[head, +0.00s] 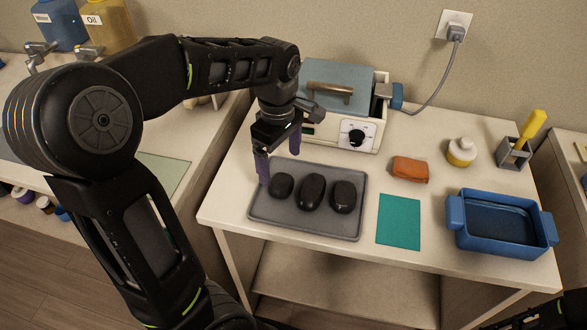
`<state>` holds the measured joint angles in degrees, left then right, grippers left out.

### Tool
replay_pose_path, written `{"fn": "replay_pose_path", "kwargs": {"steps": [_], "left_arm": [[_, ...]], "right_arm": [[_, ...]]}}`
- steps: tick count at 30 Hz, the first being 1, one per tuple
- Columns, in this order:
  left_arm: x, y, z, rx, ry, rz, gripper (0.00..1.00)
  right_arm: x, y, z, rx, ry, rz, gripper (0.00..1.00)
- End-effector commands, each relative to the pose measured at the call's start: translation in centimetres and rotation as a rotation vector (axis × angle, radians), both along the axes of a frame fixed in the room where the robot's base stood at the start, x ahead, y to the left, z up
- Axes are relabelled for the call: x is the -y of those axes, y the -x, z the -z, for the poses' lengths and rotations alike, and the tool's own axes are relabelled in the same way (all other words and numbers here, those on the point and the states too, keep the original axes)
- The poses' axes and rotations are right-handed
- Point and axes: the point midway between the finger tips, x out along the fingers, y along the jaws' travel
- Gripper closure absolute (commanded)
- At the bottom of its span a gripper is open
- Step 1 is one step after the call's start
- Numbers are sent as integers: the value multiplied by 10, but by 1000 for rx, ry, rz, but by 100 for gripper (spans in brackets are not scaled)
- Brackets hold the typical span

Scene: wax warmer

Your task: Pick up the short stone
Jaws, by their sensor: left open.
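Three dark stones lie side by side on a grey tray (300,226). The left stone (281,186) looks the shortest. The middle stone (312,192) is the longest, and the right stone (343,197) is a little shorter than it. My left gripper (279,160) points down above the tray's back left part, just behind and above the left stone. Its two purple fingers are spread apart with nothing between them. My right gripper does not show.
A wax warmer (358,134) with a grey lid stands behind the tray. An orange folded cloth (410,169), a teal mat (398,221), a blue bin (500,242), a white-and-yellow bottle (461,152) and a holder (512,154) with a yellow-handled tool stand to the right.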

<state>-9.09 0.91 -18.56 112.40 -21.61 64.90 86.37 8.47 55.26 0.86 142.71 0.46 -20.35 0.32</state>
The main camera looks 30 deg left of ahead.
Motion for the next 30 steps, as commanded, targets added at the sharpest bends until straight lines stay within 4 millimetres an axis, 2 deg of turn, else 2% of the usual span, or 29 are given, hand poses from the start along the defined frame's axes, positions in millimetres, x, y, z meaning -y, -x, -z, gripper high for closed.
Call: {"fn": "replay_pose_path", "kwargs": {"steps": [9,18,26,30], "left_arm": [[0,0,1,-1,0,-1,12],[0,0,26,-3,0,0,12],[0,0,27,-1,0,0,12],[0,-1,34,-5,0,0,12]], "right_arm": [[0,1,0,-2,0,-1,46],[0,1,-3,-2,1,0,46],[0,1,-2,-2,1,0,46],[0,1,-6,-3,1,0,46]]}}
